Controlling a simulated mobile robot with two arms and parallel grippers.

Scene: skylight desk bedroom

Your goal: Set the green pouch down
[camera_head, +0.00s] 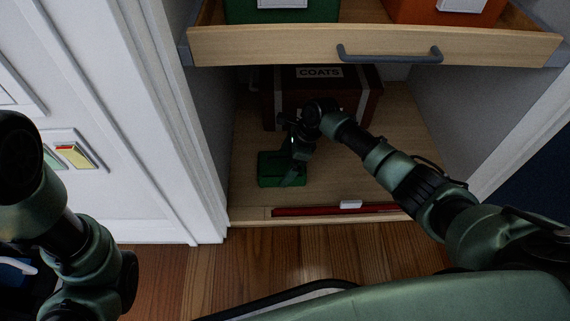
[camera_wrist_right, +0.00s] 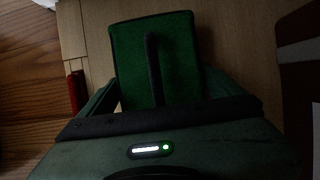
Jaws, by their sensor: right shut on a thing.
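The green pouch (camera_head: 270,171) is at the wooden floor of the closet, on its left side, in the head view. In the right wrist view the pouch (camera_wrist_right: 180,50) lies flat between the fingers, with a dark strip along its middle. My right gripper (camera_head: 296,172) is over the pouch and shut on it. In the right wrist view my right gripper (camera_wrist_right: 158,85) has a finger on each side of the pouch. I cannot tell whether the pouch touches the closet floor. My left arm shows at the left of the head view, but its gripper is out of view.
A dark red box (camera_head: 318,95) labelled COATS stands behind the pouch. An open wooden drawer (camera_head: 260,47) with a grey handle hangs above. A red strip (camera_head: 320,210) with a white piece lies along the closet's front edge. Closet floor (camera_head: 395,160) is clear to the right.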

